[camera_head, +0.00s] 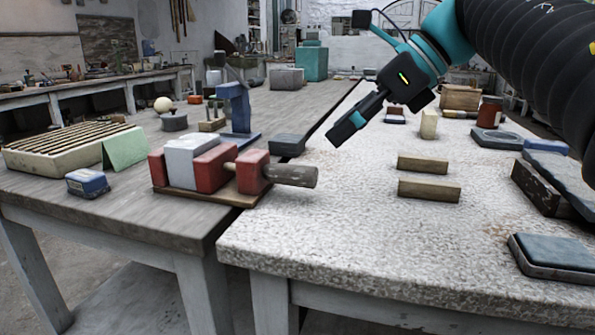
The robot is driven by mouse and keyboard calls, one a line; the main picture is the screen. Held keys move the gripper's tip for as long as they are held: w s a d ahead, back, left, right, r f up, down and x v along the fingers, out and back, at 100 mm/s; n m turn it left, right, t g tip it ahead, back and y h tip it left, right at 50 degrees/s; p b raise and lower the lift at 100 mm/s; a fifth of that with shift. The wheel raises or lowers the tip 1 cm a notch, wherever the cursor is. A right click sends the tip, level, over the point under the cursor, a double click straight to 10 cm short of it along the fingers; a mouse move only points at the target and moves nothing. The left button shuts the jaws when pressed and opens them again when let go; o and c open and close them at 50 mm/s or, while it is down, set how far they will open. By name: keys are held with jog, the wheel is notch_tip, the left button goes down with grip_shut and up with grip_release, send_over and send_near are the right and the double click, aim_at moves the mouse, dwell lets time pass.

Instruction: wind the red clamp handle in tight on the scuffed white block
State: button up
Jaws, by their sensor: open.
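The clamp is a set of red jaws (210,168) on a brown wooden base (208,195), at the near right corner of the left table. The scuffed white block (190,160) sits between the red jaws. The clamp handle (290,175) sticks out to the right from a red end block (252,171); its grip looks dark and worn rather than bright red. Whether the jaw presses on the white block cannot be told. My gripper (334,141) is open and empty, above and to the right of the handle, apart from it, pointing down and left.
A dark grey block (287,144) lies behind the handle. A blue clamp-like stand (238,120) stands behind the jaws. A small blue box (87,182) and a slatted tray (60,148) are left. Two wooden bars (429,190) lie right. The speckled slab's front is clear.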

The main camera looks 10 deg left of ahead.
aim_at(296, 168)
jog(key=b+x, duration=0.1)
jog(key=x, duration=0.9)
jog(key=shift+a+f+b, duration=0.2)
jog(key=shift+a+b, duration=0.05)
jog(key=shift+b, duration=0.1)
jog(key=c, duration=1.2)
jog(key=shift+o, duration=0.2)
jog(key=shift+r+p, duration=0.15)
jog(key=shift+p, duration=0.3)
